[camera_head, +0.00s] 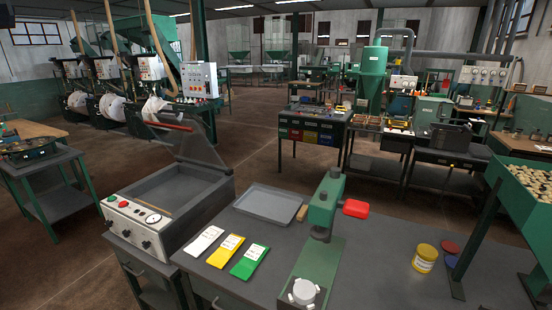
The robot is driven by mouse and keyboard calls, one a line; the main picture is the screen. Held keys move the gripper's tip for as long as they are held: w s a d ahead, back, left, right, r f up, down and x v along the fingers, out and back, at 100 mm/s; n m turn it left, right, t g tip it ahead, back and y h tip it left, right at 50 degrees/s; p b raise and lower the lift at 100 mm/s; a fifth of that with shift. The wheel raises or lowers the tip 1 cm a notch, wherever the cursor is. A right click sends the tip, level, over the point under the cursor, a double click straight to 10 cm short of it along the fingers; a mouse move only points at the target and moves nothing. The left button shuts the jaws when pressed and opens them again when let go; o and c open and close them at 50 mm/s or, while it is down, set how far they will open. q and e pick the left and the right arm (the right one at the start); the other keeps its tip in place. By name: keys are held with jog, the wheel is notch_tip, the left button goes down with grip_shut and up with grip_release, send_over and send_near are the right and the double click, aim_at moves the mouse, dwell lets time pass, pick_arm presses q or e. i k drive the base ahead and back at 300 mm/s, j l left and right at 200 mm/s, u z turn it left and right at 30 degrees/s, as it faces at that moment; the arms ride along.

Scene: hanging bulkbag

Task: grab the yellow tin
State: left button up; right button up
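The yellow tin (424,258) stands upright on the right part of the grey workbench (375,270). It has a yellow lid and a pale label on its side. Nothing covers it. Neither of my grippers shows in the head view.
A red disc (450,246) and a blue disc (452,261) lie right of the tin. A green press (322,215) stands to its left, with a red block (355,209) behind. Three packets, a grey tray (268,204) and a vacuum sealer (135,222) are further left.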

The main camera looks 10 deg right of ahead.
aim_at(423, 264)
jog(key=z, duration=1.5)
